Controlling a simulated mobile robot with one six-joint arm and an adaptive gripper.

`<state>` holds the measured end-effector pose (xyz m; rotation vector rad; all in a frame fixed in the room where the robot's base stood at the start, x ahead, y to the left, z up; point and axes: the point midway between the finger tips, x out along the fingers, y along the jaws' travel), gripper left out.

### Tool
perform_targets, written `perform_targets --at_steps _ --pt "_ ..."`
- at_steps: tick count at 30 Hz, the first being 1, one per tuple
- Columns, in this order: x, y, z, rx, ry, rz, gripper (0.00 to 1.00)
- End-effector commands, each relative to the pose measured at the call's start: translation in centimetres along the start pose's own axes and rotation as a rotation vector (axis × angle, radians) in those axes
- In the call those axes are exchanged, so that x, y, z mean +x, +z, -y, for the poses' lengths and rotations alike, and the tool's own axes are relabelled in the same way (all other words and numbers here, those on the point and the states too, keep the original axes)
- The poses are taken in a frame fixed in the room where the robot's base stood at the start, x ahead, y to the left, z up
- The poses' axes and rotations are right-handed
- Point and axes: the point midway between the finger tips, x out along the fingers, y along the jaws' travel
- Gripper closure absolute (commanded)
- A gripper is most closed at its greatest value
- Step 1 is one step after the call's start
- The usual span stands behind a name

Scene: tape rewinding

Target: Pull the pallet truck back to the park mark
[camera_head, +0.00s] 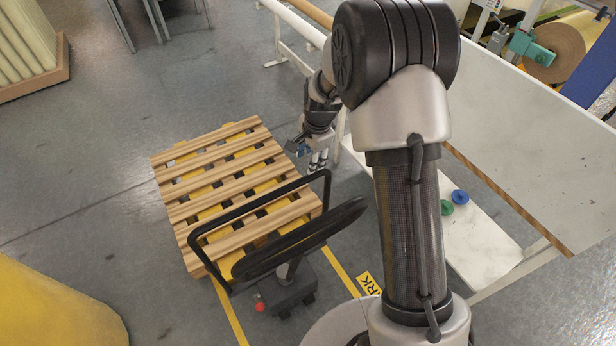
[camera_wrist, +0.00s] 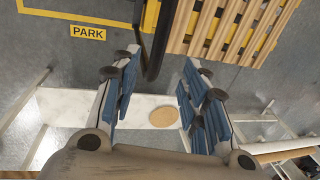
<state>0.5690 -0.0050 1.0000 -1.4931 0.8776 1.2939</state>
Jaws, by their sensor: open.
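The pallet truck (camera_head: 288,288) has a dark body, yellow forks and a black loop handle. Its forks are under a slatted wooden pallet (camera_head: 205,187). The park mark is yellow floor lines with a PARK label (camera_head: 370,283), partly hidden by my arm; the label also shows in the wrist view (camera_wrist: 88,33). The truck's body stands between the yellow lines. My gripper (camera_head: 317,162) is open and empty by the handle's right corner. In the wrist view a black handle bar (camera_wrist: 157,45) lies between my open fingers (camera_wrist: 155,75); I cannot tell its depth from them.
A white table (camera_head: 530,140) with a lower shelf (camera_head: 480,240) stands at the right, close to my arm. Green and blue rings lie on the shelf. A yellow rounded object (camera_head: 55,305) is at the lower left. Grey floor left of the pallet is clear.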

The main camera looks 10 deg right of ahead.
Motion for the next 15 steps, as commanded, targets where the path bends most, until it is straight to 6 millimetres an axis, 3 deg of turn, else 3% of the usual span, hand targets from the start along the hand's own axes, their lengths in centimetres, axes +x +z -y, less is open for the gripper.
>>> perform_targets --at_steps 1,9,15 --pt "1.5 0.1 -0.2 0.0 0.004 0.002 0.59" --pt "7.4 0.1 -0.1 -0.003 0.003 0.001 0.59" --pt "10.7 0.1 -0.1 -0.003 0.002 0.001 0.59"
